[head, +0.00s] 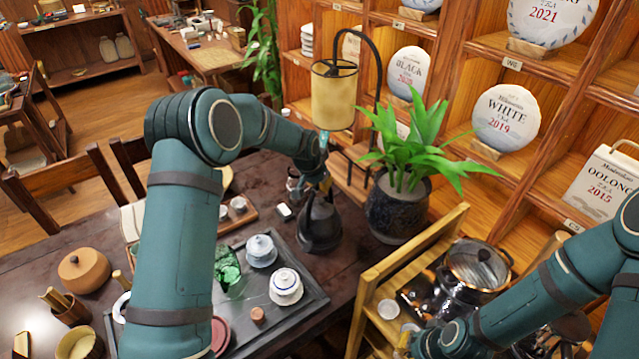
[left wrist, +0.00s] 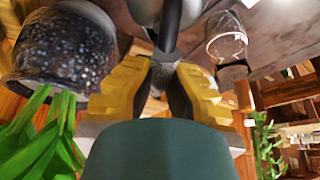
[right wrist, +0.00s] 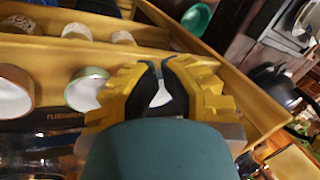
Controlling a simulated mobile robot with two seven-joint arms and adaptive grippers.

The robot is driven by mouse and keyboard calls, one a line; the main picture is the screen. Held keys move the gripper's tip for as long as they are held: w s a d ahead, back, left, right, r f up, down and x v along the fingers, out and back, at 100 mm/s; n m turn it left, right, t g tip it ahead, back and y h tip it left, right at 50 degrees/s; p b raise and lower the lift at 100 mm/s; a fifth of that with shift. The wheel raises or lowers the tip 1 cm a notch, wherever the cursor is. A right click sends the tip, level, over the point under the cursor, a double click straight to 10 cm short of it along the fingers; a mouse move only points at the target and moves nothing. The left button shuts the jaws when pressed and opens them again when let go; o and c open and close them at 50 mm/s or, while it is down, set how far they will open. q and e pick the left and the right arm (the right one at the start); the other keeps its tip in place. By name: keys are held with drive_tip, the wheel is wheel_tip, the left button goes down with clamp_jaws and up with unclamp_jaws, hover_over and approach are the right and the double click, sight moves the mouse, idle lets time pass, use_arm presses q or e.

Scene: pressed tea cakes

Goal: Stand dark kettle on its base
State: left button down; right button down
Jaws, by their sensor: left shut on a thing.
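The dark kettle (head: 318,228) stands roughly upright at the right of the dark table, between the black tea tray and the potted plant. My left gripper (head: 318,184) is above it, shut on its handle. In the left wrist view, the yellow fingers of the left gripper (left wrist: 167,72) close around the dark handle, with part of the kettle (left wrist: 172,22) beyond. I cannot make out the base or whether the kettle touches it. My right gripper (right wrist: 162,72) is over a wooden shelf unit; its fingertips are close together, and I cannot tell whether a pale thing lies between them.
The black tea tray (head: 318,302) holds a white lidded cup (head: 285,285) and another lidded cup (head: 261,250). A potted plant (head: 397,207) stands close right of the kettle. A lamp (head: 334,97) hangs behind. The wooden shelf unit (head: 372,292) holds a glossy pot (head: 475,265) and cups.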

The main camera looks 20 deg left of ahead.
use_arm(q)
drive_tip(key=shift+w+f+b, duration=0.1)
drive_tip(key=shift+f+b, duration=0.4)
drive_tip(key=shift+b, duration=0.05)
idle(0.8)
drive_tip(key=c, duration=1.4)
unclamp_jaws()
drive_tip(key=shift+s+f, duration=0.2)
drive_tip(key=shift+s+r+p, duration=0.15)
drive_tip(key=shift+r+p, duration=0.15)
drive_tip(key=shift+r, duration=0.4)
drive_tip(key=shift+p+v, duration=1.95)
drive_tip(key=shift+v, duration=2.9)
